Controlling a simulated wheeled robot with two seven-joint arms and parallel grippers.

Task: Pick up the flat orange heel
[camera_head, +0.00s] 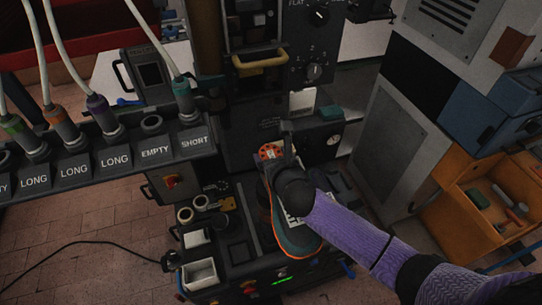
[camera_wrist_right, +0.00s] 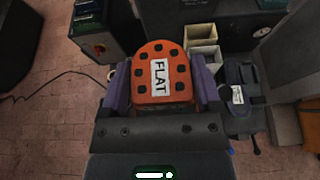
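The flat orange heel (camera_wrist_right: 148,67) has dark round holes and a white label reading FLAT. In the right wrist view it lies between the two purple fingers of my right gripper (camera_wrist_right: 161,88), which appear to touch its sides. In the head view the heel (camera_head: 268,152) shows at the tip of my right gripper (camera_head: 276,150), in front of the dark machine. My wrist and forearm hide part of what lies below it. My left gripper is not in view.
A rack (camera_head: 115,155) with labelled slots LONG, EMPTY and SHORT stands at left. A shoe with a teal and orange sole (camera_head: 297,240) is under my right wrist. A white tray (camera_head: 200,274) sits at lower left of it. An orange drawer (camera_head: 462,222) is at right.

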